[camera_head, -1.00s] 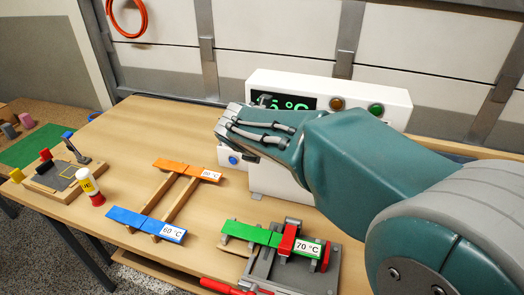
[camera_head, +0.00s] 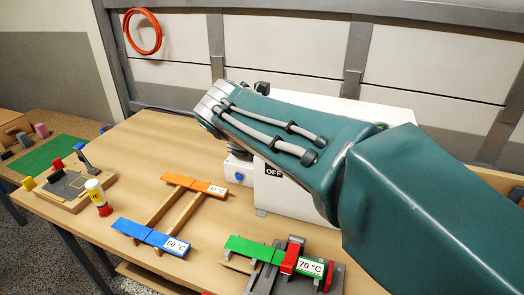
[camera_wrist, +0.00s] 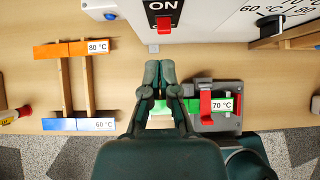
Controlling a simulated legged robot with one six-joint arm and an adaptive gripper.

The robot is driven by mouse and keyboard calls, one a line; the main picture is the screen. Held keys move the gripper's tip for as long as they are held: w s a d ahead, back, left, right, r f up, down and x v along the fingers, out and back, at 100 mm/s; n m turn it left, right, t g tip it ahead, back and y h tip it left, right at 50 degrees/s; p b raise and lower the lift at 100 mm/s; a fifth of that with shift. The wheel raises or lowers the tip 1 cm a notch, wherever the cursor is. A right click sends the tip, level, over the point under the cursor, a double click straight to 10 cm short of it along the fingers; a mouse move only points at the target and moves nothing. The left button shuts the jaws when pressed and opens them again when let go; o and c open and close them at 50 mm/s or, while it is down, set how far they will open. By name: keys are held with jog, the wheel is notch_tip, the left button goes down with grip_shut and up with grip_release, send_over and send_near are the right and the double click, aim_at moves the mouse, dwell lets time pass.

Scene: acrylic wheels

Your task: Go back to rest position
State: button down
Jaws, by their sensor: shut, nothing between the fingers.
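My gripper (camera_wrist: 159,70) is shut and empty in the wrist view, its fingertips together over the wooden table (camera_wrist: 130,58), in front of the white control box (camera_wrist: 120,10). In the head view my teal arm reaches in from the right, and its wrist end is raised over the table in front of the box (camera_head: 290,200). The fingers are mostly hidden behind the wrist there. The arm covers most of the box's front. An OFF label shows below the arm, and a red switch (camera_wrist: 164,25) under an ON label shows in the wrist view.
A green 70 °C strip (camera_head: 254,249) sits in a grey clamp (camera_head: 294,246) with red parts at the front. Orange (camera_head: 195,184) and blue (camera_head: 150,237) strips lie across wooden bars. A yellow-and-red cylinder (camera_head: 98,198) stands at left. The table's back left is clear.

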jog(key=s+d+f+m+y, duration=0.1)
jog(key=s+d+f+m, duration=0.2)
jog(key=s+m, duration=0.4)
jog(key=s+d+f+m+g+y, duration=0.1)
jog(key=s+d+f+m, duration=0.2)
jog(key=m, duration=1.1)
jog(key=s+d+f+m+g+y, duration=0.1)
jog(key=s+d+f+m, duration=0.2)
jog(key=s+d+m, duration=0.4)
jog(key=s+m, duration=0.3)
jog(key=s, duration=0.2)
jog(key=shift+s+d+f, duration=0.25)
jog(key=shift+s, duration=0.1)
